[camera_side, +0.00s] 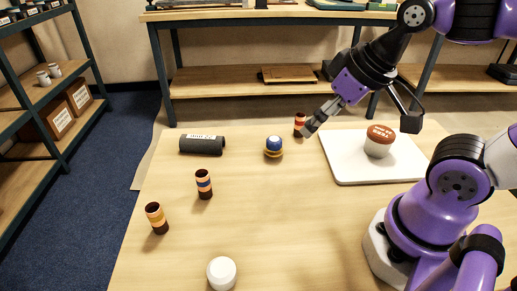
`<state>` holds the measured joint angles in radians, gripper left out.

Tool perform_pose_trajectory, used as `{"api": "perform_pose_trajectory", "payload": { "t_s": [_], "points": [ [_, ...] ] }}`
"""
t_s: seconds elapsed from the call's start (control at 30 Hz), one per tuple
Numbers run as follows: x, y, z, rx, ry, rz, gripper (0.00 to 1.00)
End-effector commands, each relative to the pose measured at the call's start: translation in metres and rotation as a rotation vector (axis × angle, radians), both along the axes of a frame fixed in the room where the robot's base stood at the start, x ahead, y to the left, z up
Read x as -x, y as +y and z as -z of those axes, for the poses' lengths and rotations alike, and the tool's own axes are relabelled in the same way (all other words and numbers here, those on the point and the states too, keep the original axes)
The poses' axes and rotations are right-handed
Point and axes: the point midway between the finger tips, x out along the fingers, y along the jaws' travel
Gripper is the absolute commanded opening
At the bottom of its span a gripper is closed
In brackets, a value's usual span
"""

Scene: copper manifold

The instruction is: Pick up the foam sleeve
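The foam sleeve (202,145) looks like a dark grey cylinder with a white label. It lies on its side near the far left edge of the wooden table. My gripper (362,118) hangs in the air at the upper right, well to the right of the sleeve. Its two fingers are spread wide apart with nothing between them. One finger reaches down left in front of a small banded cylinder, and the other is on the right above the white board.
Banded cylinders stand at the left (157,218), centre left (204,184) and back (299,124). A blue-and-yellow round object (273,147) stands right of the sleeve. A white round object (221,273) is in front. A red-lidded jar (378,142) stands on a white board (350,172). The table's middle is clear.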

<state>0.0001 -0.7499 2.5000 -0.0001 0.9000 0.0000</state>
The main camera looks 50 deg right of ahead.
Motion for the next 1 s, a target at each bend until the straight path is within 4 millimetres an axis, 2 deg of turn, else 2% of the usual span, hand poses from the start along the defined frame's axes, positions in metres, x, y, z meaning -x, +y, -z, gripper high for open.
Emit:
{"api": "perform_pose_trajectory", "payload": {
  "t_s": [0.23, 0.37, 0.5, 0.63, 0.8, 0.9, 1.0],
  "points": [
    [-0.004, 0.0, -0.002, 0.002, 0.002, -0.009, 0.93],
    [-0.026, 0.003, -0.01, 0.012, 0.023, -0.065, 0.93],
    [-0.077, 0.007, -0.017, 0.028, 0.053, -0.184, 0.93],
    [-0.132, 0.008, -0.008, 0.037, 0.076, -0.313, 0.93],
    [-0.195, 0.005, 0.024, 0.037, 0.094, -0.468, 0.93],
    [-0.219, 0.003, 0.046, 0.034, 0.098, -0.538, 0.93],
    [-0.234, 0.001, 0.062, 0.032, 0.098, -0.584, 0.93]
  ]
}}
